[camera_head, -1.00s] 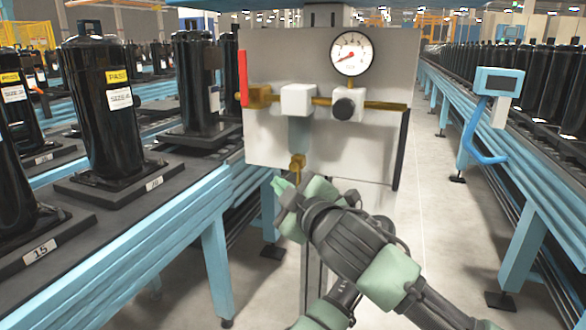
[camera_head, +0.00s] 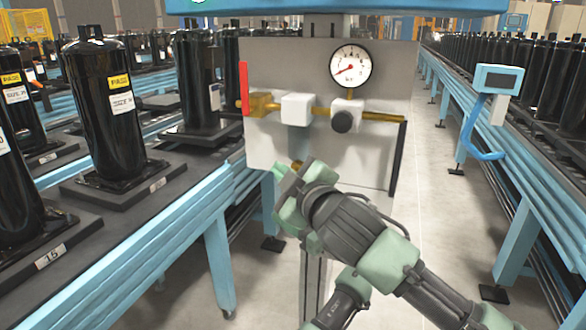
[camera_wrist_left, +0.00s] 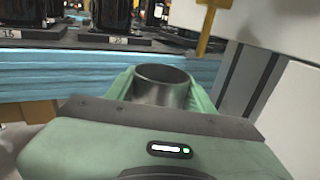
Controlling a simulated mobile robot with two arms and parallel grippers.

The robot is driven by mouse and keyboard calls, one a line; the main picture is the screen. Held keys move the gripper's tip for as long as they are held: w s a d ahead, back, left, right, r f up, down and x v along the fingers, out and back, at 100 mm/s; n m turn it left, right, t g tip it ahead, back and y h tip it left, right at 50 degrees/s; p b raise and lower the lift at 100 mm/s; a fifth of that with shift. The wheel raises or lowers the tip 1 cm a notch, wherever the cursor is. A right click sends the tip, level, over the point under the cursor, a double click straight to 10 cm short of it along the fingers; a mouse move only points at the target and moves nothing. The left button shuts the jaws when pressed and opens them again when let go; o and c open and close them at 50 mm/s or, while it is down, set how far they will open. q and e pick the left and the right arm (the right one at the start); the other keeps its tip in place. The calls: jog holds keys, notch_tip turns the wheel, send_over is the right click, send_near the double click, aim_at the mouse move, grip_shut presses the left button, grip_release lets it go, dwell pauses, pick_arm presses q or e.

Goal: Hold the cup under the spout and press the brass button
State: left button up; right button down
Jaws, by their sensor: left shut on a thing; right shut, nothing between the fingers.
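The metal cup (camera_wrist_left: 163,88) is between the green fingers of my left gripper (camera_wrist_left: 160,95) in the left wrist view, its open rim facing up. The brass spout (camera_wrist_left: 207,25) hangs above and to the right of the cup there, apart from it. In the head view a small brass part (camera_head: 297,164) shows low on the white panel, mostly covered by my right gripper (camera_head: 284,172). That gripper is shut and empty, close to the brass part; contact cannot be told. A brass block (camera_head: 262,104) sits higher at the left. The cup cannot be made out in the head view.
The panel (camera_head: 375,65) carries a dial gauge (camera_head: 351,66), a black knob (camera_head: 342,122) and a red lever (camera_head: 244,88). Black compressors (camera_head: 103,110) stand on the blue conveyor at left. Another conveyor (camera_head: 530,235) runs at right, with open floor between.

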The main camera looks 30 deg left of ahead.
pick_arm(q)
jog(key=shift+s+d+f+p, duration=0.1)
jog(key=shift+s+d+p, duration=0.15)
jog(key=shift+s+p, duration=0.8)
jog(key=shift+s+d+f+p, duration=0.15)
jog(key=shift+s+d+p, duration=0.1)
jog(key=shift+s+p, duration=0.8)
jog(key=shift+s+d+f+p, duration=0.1)
jog(key=shift+s+d+p, duration=0.15)
jog(key=shift+s+p, duration=0.8)
jog(key=shift+s+d+f+p, duration=0.15)
jog(key=shift+s+f+p, duration=0.1)
jog(key=shift+s+p, duration=0.2)
